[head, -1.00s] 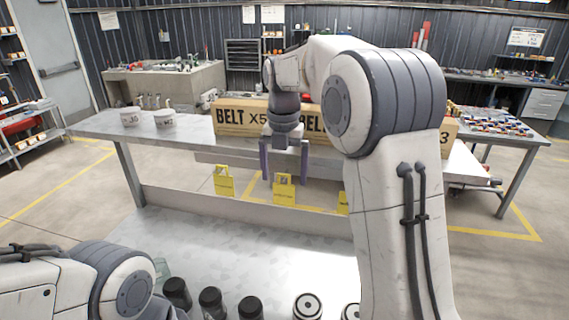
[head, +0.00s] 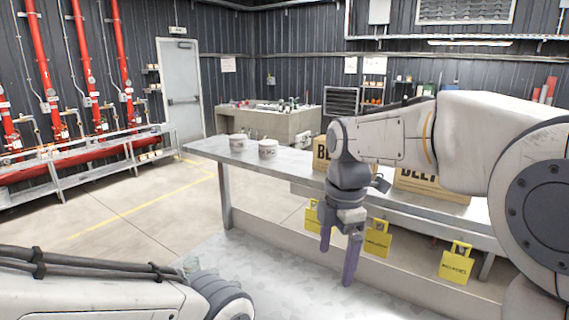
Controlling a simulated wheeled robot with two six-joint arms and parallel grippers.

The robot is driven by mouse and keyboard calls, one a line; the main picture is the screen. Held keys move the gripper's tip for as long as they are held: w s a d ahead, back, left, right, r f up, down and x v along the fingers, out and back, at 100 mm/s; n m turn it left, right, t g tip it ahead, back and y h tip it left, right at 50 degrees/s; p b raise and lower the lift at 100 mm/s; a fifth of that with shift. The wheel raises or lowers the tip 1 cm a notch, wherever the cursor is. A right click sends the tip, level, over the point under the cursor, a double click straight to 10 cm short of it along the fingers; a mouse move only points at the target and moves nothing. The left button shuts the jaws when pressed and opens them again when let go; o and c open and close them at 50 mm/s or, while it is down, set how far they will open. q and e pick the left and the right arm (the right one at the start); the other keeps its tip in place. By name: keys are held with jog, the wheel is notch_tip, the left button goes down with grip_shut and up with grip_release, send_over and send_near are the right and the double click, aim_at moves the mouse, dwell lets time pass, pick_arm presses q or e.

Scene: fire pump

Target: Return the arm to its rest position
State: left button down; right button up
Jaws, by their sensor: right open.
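My right arm (head: 455,135) reaches in from the right in the head view. Its gripper (head: 336,262) points down with its two purple fingers apart and nothing between them. It hangs in front of the long metal table, near the yellow tags. My left arm (head: 100,285) shows at the lower left. Its gripper is out of view.
The metal table (head: 210,150) carries two white tubs, one (head: 237,143) left of the other (head: 268,149), and cardboard belt boxes (head: 432,187). Yellow tags (head: 377,239) hang along its front. A pale surface (head: 265,285) lies below. Open floor (head: 130,205) is at left.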

jog(key=s+a+f+m+b, duration=0.2)
jog(key=s+f+m, duration=0.5)
jog(key=s, duration=0.4)
jog(key=s+a+f+m+b, duration=0.3)
jog(key=s+f+m, duration=0.4)
jog(key=s+f, duration=0.2)
jog(key=shift+s+f+y, duration=0.15)
jog(key=shift+s+y, duration=0.25)
jog(key=shift+s, duration=0.6)
